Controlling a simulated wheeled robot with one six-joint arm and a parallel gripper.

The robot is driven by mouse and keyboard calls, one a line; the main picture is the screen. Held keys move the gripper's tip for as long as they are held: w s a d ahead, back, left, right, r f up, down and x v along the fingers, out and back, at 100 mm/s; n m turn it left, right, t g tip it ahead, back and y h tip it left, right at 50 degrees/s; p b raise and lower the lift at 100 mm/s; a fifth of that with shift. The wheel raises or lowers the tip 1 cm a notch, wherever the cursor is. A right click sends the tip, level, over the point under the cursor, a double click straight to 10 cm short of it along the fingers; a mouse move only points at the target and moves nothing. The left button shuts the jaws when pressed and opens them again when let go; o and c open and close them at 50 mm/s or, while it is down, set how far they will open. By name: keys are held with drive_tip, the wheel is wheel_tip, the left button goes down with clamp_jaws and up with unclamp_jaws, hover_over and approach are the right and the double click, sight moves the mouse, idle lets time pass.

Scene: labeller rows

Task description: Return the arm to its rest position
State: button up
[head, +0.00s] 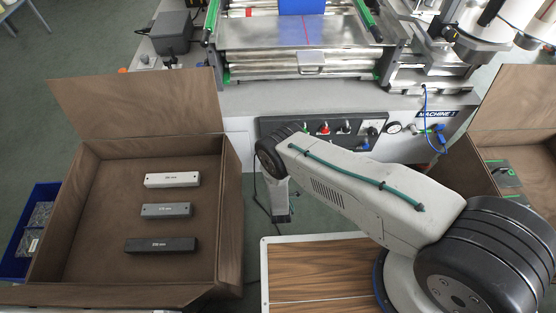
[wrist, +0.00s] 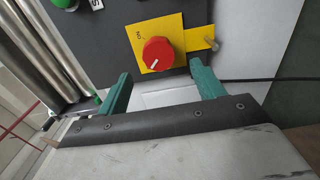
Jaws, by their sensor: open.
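My arm reaches from the lower right of the head view toward the machine front. Its pale link with a green cable lies over the middle of the view. My gripper is not clearly visible there. In the wrist view my gripper (wrist: 160,90) shows two green fingers spread wide apart with nothing between them. Beyond the fingers is a red rotary knob (wrist: 158,53) on a yellow plate (wrist: 184,27), fixed to a dark panel. The knob appears apart from the fingers. The machine's control panel (head: 374,129) shows in the head view, partly behind my arm.
A brown box (head: 86,236) at left holds three labelled blocks: white (head: 172,180), grey (head: 166,211) and black (head: 160,245). A second brown box (head: 520,105) stands at right. A blue crate (head: 42,193) sits at far left. The machine (head: 240,98) spans the back.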

drive_tip(key=shift+s, duration=0.9)
